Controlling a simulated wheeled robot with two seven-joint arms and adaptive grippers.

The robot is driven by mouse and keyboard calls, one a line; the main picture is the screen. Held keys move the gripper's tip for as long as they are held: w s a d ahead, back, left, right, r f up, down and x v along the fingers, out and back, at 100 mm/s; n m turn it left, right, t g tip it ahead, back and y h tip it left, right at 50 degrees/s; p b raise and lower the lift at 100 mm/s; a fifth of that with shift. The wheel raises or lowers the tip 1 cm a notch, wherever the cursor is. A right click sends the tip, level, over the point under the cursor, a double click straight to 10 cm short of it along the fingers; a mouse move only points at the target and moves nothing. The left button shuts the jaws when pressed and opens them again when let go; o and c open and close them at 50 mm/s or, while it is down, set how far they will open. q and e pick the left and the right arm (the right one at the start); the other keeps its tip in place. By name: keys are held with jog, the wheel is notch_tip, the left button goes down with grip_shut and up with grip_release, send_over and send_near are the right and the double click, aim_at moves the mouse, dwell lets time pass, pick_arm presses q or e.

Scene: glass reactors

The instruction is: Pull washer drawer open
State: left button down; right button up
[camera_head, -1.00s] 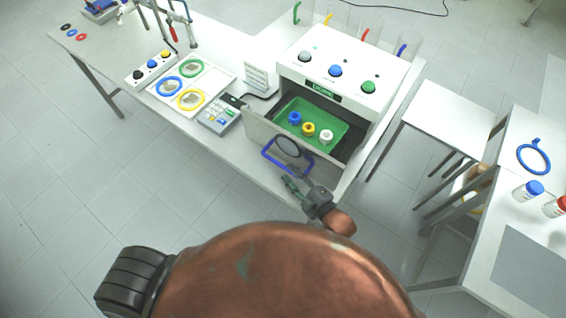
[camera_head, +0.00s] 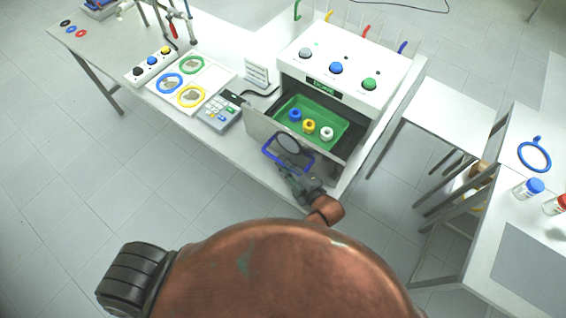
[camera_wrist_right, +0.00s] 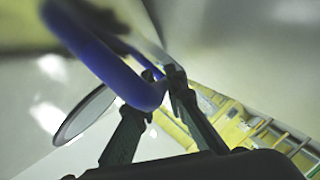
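The washer drawer (camera_head: 258,126) stands pulled out from the white washer machine (camera_head: 333,62). Its front carries a blue loop handle (camera_head: 302,168) and a dark round disc (camera_head: 288,143). A green tray (camera_head: 340,123) lies inside with a blue, a yellow and a white ring. My right gripper (camera_head: 285,171) is at the handle's outer side. In the right wrist view, the fingers of my right gripper (camera_wrist_right: 153,98) are apart. The corner of the blue handle (camera_wrist_right: 135,83) is at the gap between the fingertips; I cannot tell whether they touch it. My left gripper is not in view.
A white holder with blue, green and yellow rings (camera_head: 205,92), a keypad device (camera_head: 220,113) and a small rack (camera_head: 257,75) stand left of the drawer. A side table (camera_head: 440,115) and another bench (camera_head: 520,260) are at right. The floor at left is clear.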

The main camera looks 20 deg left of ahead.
grip_shut()
jog(key=shift+s, duration=0.1)
jog(key=s+p, duration=0.1)
jog(key=s+a+p, duration=0.1)
jog(key=s, duration=0.1)
jog(key=shift+s+a, duration=0.1)
jog(key=shift+s, duration=0.05)
jog(key=shift+s+a, duration=0.15)
jog(key=shift+s, duration=0.15)
jog(key=shift+w, duration=0.1)
jog(key=o, duration=0.6)
grip_release()
jog(key=shift+c, duration=0.2)
jog(key=v, duration=1.2)
jog(key=shift+r, duration=0.1)
